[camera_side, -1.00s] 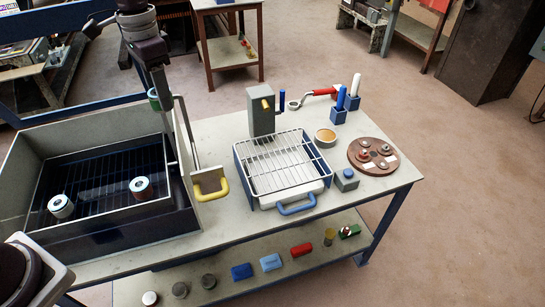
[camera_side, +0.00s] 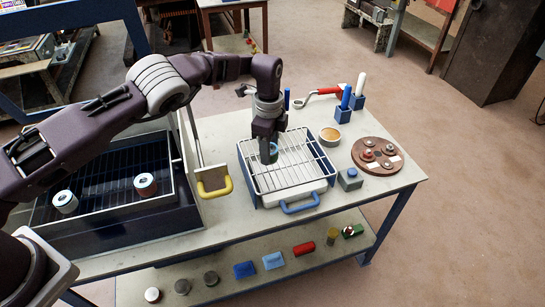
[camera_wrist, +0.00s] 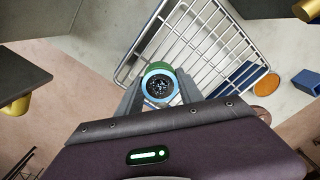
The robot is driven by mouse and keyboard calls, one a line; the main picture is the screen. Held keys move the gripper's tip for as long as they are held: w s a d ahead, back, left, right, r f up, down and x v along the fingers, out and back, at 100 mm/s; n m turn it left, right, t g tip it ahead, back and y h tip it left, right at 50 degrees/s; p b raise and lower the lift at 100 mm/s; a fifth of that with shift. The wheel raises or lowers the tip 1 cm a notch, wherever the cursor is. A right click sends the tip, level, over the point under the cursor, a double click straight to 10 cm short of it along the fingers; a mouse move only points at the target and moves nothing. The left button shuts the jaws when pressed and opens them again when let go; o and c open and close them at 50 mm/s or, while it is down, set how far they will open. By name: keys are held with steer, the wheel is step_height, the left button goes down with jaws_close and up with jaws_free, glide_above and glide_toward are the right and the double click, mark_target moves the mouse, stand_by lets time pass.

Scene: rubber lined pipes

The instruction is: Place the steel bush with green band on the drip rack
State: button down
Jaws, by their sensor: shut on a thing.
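The steel bush with green band (camera_side: 270,153) is between my gripper's fingers, low over the left part of the drip rack (camera_side: 296,176). In the wrist view the bush (camera_wrist: 159,83) shows its round end, a dark bore and the green band. My gripper (camera_side: 268,150) points down and is shut on the bush. The drip rack is a wire grid over a blue and white tray with a blue handle; it also shows in the wrist view (camera_wrist: 205,35). I cannot tell whether the bush touches the wires.
Two other bushes, one blue-marked (camera_side: 65,201) and one red-marked (camera_side: 145,184), stand in the dark tank (camera_side: 110,235) at left. A yellow handle (camera_side: 214,188) stands between tank and rack. An orange-filled dish (camera_side: 330,136) and a brown turntable (camera_side: 376,155) are right of the rack.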

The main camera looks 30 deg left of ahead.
steer(key=shift+f, duration=1.8)
steer(key=shift+f, duration=0.1)
steer(key=c, duration=0.8)
jaws_free()
steer(key=shift+o, duration=0.2)
step_height(320, 180, up, 12)
steer(key=shift+r, duration=0.15)
